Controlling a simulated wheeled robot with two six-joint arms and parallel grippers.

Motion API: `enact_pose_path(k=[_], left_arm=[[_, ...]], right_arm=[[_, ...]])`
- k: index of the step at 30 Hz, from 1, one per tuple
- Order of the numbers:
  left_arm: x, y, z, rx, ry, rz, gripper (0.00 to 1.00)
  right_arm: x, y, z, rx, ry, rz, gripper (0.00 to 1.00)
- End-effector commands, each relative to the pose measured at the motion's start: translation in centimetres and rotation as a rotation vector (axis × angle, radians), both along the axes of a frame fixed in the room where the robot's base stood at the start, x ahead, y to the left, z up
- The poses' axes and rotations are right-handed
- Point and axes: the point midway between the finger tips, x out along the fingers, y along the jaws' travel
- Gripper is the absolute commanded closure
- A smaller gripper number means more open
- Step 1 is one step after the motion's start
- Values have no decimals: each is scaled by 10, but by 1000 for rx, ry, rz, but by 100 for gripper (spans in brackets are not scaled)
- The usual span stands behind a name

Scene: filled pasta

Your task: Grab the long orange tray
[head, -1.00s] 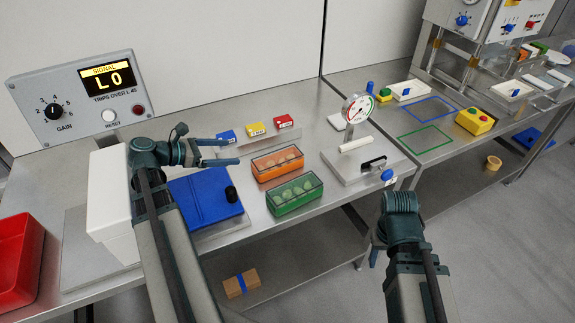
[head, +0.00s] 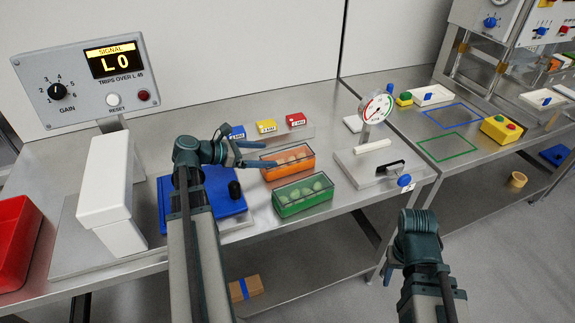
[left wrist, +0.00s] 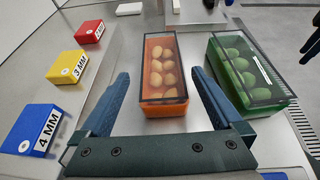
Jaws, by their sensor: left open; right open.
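The long orange tray (head: 284,173) lies on the steel table behind a green tray, with several pale filled pasta pieces under its clear cover. In the left wrist view the orange tray (left wrist: 165,108) runs lengthwise away from me, between the two blue fingers in the picture. My left gripper (head: 268,154) is open and empty, with its fingertips at the left end of the orange tray. I cannot tell their exact height or whether they touch it. My right gripper (head: 388,274) is open and hangs low in front of the table edge, far from the tray.
The green tray (head: 304,204) stands close beside the orange one. Yellow, red and blue labelled blocks (head: 266,127) stand behind. A dial gauge stand (head: 375,108) is to the right. A blue board (head: 160,205) and white box (head: 108,180) are at the left.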

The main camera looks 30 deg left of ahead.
Motion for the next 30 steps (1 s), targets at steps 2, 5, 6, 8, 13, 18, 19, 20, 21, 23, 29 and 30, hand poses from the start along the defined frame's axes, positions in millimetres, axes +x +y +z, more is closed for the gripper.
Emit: enact_pose_path(k=[2, 5, 6, 8, 13, 18, 19, 20, 21, 23, 29, 30], left_arm=[[8, -6, -6, 0, 0, -1, 0], [14, -10, -8, 0, 0, -1, 0], [15, -11, -8, 1, -1, 0, 0], [16, -12, -8, 1, -1, 0, 0], [17, -13, -10, 1, -1, 1, 0], [26, -22, -20, 0, 0, -2, 0], [29, -24, -23, 0, 0, -2, 0], [32, -27, -26, 0, 0, -2, 0], [36, -30, -29, 0, 0, -1, 0], [43, -35, -32, 1, 0, -4, 0], [52, -42, -33, 1, -1, 0, 0], [51, -42, -33, 1, -1, 0, 0]], right_arm=[[0, 0, -6, 0, 0, 0, 50], [0, 0, -8, 0, 0, 0, 50], [0, 0, -8, 0, 0, 0, 50], [0, 0, -8, 0, 0, 0, 50], [0, 0, -10, 0, 0, 0, 50], [0, 0, -20, 0, 0, 0, 50], [0, 0, -23, 0, 0, 0, 50], [0, 0, -26, 0, 0, 0, 50], [0, 0, -29, 0, 0, 0, 50], [0, 0, -31, 0, 0, 0, 50], [0, 0, -33, 0, 0, 1, 50], [0, 0, -33, 0, 0, 1, 50]])
